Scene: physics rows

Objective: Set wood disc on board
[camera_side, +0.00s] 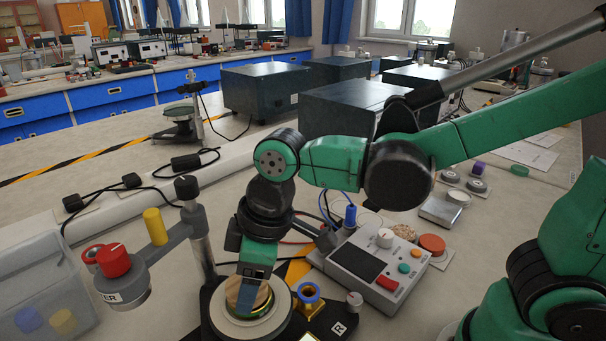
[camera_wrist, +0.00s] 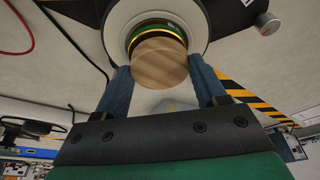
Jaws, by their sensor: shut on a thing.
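The wood disc (camera_side: 236,291) is pale and round, and it shows its flat grained face in the wrist view (camera_wrist: 160,63). My gripper (camera_side: 250,290) points down with its fingers on either side of the disc, shut on it; both blue fingers show in the wrist view (camera_wrist: 159,70). A brass and dark green round piece (camera_wrist: 153,30) lies right behind the disc, within a white round plate (camera_side: 270,325). The plate is on a black board (camera_side: 206,300). I cannot tell whether the disc touches the piece under it.
A blue-topped brass fitting (camera_side: 308,297) and a small knob (camera_side: 354,300) stand close right of the plate. A grey control box (camera_side: 370,262) is behind them. A grey post (camera_side: 201,245) with an arm carrying a red knob (camera_side: 114,260) stands left. A clear bin (camera_side: 40,285) is far left.

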